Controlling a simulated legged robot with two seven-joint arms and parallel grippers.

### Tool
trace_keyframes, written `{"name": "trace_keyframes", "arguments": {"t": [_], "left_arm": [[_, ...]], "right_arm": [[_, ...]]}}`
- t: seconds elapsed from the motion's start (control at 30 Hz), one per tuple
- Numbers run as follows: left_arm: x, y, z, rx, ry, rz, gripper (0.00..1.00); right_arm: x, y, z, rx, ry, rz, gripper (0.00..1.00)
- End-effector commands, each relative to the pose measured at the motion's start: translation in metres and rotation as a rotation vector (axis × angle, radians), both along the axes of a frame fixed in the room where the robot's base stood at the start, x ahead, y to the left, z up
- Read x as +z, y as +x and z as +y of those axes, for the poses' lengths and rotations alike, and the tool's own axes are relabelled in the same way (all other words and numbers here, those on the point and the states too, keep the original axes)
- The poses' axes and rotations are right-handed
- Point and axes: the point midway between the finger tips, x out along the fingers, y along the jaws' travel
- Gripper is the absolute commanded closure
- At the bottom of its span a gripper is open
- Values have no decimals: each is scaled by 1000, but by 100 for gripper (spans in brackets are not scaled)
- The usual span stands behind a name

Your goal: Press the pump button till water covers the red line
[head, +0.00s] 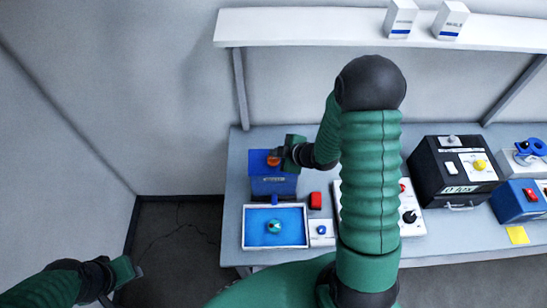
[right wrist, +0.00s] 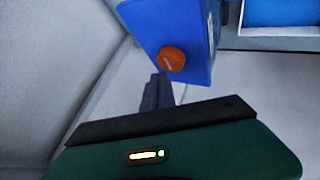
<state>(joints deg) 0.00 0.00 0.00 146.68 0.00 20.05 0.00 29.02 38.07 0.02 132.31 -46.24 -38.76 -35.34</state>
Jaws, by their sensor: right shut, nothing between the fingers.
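A blue pump box (head: 272,186) stands on the bench with a round orange button or knob (head: 273,160) on it. The box (right wrist: 185,25) and the orange knob (right wrist: 172,59) also show in the right wrist view. My right gripper (head: 281,155) is shut and empty, its fingertips close beside the knob; I cannot tell if they touch it. A white-rimmed tray (head: 246,228) with blue water (head: 292,228) and a small teal round object (head: 274,226) sits in front of the box. I cannot make out a red line. My left gripper (head: 125,274) hangs at lower left, away from the bench.
A black instrument case (head: 452,172) and a blue device (head: 515,202) are farther right. A white shelf (head: 300,27) runs above.

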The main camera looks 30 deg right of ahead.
Motion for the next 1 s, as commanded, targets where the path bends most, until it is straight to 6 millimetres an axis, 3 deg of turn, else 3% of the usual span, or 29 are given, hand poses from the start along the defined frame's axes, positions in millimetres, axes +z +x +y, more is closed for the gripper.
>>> {"name": "trace_keyframes", "arguments": {"t": [1.0], "left_arm": [[-11,0,0,0,0,0,64]], "right_arm": [[-11,-1,1,0,0,0,100]]}}
